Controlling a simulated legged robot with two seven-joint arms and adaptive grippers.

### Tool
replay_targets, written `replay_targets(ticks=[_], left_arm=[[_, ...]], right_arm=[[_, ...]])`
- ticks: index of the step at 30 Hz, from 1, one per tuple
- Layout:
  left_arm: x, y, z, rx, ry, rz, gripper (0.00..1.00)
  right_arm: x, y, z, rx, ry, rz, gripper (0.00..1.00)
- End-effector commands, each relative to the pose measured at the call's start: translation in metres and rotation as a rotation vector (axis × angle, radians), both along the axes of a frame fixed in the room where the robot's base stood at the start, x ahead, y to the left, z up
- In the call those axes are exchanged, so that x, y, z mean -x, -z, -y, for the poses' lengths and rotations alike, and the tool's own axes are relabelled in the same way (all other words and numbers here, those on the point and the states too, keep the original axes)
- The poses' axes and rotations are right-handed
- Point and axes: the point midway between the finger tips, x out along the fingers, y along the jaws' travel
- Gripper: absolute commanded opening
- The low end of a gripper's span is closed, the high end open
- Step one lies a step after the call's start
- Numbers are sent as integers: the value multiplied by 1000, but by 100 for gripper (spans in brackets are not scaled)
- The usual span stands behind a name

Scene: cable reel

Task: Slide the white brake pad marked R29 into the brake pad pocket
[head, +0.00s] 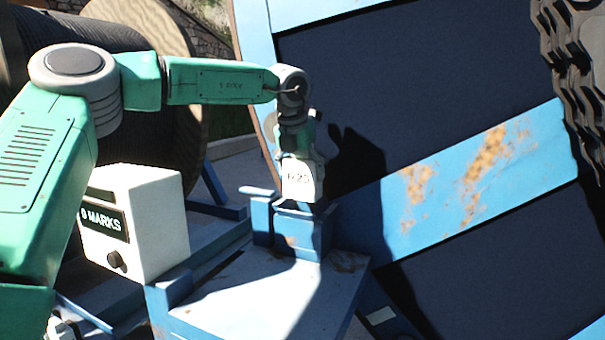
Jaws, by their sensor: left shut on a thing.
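The white brake pad (298,183), with a dark marking that looks like R29, is upright in the head view, a little left of the middle. My left gripper (301,160) is shut on its upper part and points downward. The blue brake pad pocket (291,228) is a small bracket directly below the pad, on a pale platform. The pad's lower end is at the pocket's top edge; whether it is inside cannot be told. The left gripper's fingers are partly hidden by the pad and shadow. My right gripper is not in view.
The pale platform (270,290) is clear in front. A wooden cable drum (150,90) is behind my left arm.

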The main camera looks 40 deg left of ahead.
Motion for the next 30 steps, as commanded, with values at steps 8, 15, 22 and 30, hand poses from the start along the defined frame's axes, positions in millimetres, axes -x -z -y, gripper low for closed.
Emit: replay_targets(ticks=[8,15,22,30], left_arm=[[-1,1,2,-1,1,5,24],[-1,9,1,-1,1,6,24],[-1,16,1,-1,1,6,24],[-1,25,1,-1,1,5,24]], right_arm=[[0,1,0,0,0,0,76],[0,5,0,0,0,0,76],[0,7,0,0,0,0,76],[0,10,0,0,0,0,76]])
